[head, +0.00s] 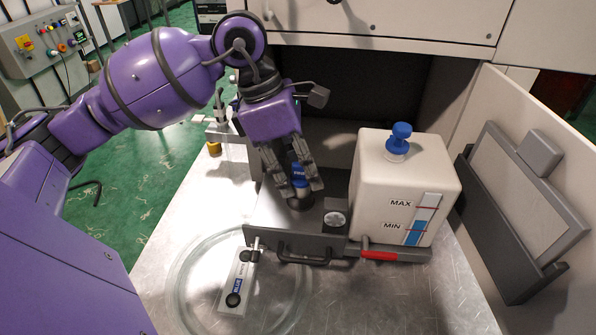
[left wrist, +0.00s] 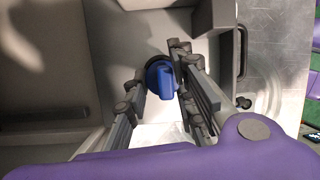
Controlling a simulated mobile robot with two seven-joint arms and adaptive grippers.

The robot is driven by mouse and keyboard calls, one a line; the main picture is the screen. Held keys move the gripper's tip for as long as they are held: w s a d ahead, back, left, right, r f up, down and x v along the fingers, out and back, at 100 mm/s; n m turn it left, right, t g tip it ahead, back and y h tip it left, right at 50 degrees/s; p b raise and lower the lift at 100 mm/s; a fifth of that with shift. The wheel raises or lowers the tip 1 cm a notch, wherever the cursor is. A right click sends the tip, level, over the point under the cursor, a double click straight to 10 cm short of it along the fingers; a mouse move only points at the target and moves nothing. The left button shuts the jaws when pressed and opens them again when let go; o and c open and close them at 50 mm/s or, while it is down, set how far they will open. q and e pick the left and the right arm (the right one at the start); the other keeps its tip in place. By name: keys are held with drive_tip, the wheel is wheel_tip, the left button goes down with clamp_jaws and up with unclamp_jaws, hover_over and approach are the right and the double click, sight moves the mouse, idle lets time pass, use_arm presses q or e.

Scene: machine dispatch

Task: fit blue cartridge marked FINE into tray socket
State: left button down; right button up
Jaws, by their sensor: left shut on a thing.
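The blue cartridge (head: 299,174) stands roughly upright between the fingers of my left gripper (head: 303,187). Small pale lettering shows on its side, too small to read surely. The gripper is shut on it from above. The cartridge's lower end is at a dark round socket (head: 299,204) in the grey tray (head: 262,216); I cannot tell how deep it sits. In the left wrist view the blue cartridge (left wrist: 161,80) shows between the two fingers, with a dark ring behind it. My right gripper is not in view.
A white tank (head: 372,190) with a blue cap and MAX and MIN marks stands right of the tray. A red-handled lever (head: 378,255) is at its foot. Bare metal bench lies front right.

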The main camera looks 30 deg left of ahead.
use_arm(q)
drive_tip(key=shift+s+f+b, duration=0.25)
drive_tip(key=shift+f+b, duration=0.05)
drive_tip(key=shift+f, duration=0.4)
idle(0.3)
drive_tip(key=c, duration=1.8)
unclamp_jaws()
drive_tip(key=o, duration=0.4)
drive_tip(key=shift+w+f, duration=0.1)
drive_tip(key=shift+w, duration=0.15)
drive_tip(key=shift+o, duration=0.2)
drive_tip(key=shift+r, duration=0.2)
drive_tip(key=o, duration=0.4)
drive_tip(key=shift+r, duration=0.1)
